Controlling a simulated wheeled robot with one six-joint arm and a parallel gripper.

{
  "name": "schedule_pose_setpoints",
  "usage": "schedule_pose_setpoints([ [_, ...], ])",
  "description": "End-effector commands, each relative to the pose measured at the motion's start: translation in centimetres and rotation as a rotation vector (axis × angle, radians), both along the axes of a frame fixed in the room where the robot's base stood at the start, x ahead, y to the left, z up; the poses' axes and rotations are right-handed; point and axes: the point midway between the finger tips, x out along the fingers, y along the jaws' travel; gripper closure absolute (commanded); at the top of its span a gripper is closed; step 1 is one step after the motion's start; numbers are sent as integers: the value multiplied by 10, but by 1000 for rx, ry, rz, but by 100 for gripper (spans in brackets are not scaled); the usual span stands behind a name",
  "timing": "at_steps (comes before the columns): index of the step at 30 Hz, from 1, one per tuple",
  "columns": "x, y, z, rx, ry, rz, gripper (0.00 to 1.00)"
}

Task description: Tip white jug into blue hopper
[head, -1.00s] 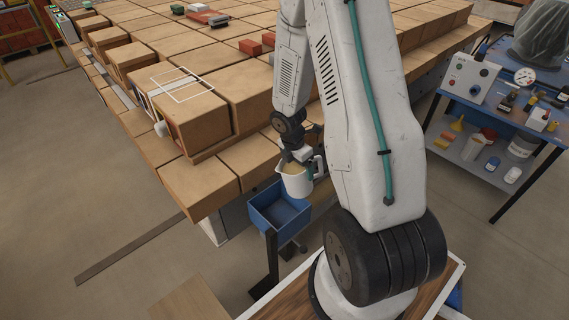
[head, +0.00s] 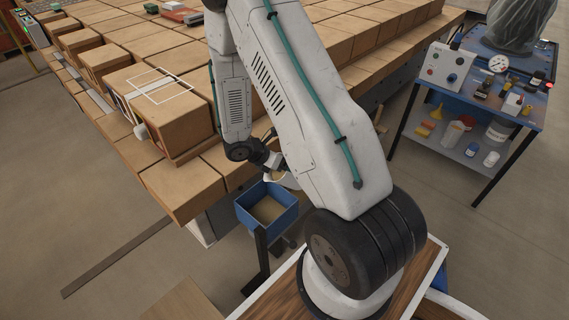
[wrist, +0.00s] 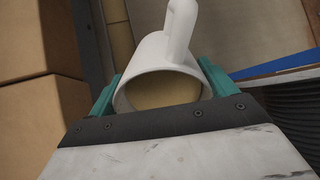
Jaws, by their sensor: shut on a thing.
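The white jug (head: 286,180) is tilted beside and above the right rim of the blue hopper (head: 246,217), mostly hidden behind my arm in the head view. Tan material (head: 268,208) lies in the bottom of the hopper. My gripper (head: 270,165) is shut on the jug. In the wrist view the teal fingers of my gripper (wrist: 158,76) hold the jug (wrist: 162,52) from both sides. Its handle points up in the picture, and tan material (wrist: 165,90) shows inside its mouth.
A blue workbench (head: 505,110) with a gauge and bottles stands at the right. Bare floor (head: 100,230) lies at front left.

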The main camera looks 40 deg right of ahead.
Motion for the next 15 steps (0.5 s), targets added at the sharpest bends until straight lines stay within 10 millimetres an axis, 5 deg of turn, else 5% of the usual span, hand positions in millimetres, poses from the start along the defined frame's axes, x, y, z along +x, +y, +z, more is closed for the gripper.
schedule_pose_setpoints([
  [15,7,23,-8,-457,161,-1,86],
])
